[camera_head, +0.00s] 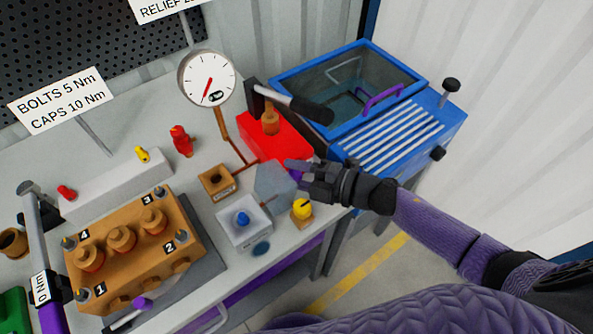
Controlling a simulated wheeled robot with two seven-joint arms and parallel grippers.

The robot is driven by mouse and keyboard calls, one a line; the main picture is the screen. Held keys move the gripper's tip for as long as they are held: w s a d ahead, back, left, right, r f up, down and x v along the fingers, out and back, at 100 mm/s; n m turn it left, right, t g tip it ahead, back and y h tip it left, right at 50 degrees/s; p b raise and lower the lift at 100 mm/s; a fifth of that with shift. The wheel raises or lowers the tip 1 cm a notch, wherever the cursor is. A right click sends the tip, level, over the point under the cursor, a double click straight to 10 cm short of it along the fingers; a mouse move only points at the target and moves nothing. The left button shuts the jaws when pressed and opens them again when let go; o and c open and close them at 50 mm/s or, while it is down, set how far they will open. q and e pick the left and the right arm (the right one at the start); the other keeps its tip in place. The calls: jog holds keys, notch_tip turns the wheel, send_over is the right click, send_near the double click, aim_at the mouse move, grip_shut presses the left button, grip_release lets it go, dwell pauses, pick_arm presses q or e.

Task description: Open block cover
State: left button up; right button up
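A small light grey box (243,233) with a blue knob (243,218) on top stands near the table's front edge. A translucent grey plate (272,187), which looks like its cover, stands raised at the box's right rear side, clear of the knob. My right gripper (298,170) is at the plate's upper right edge, where a bit of purple shows by the fingers. Whether the fingers are closed on it cannot be made out. My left gripper is not in view.
A yellow knob (302,208) stands close below my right gripper, and a red block (272,137) lies just behind it. A brown pump block (140,245) fills the front left. A gauge (207,78) and a blue basin (350,80) stand behind.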

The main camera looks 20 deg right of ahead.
jog(key=c, duration=0.5)
grip_shut()
dwell(0.5)
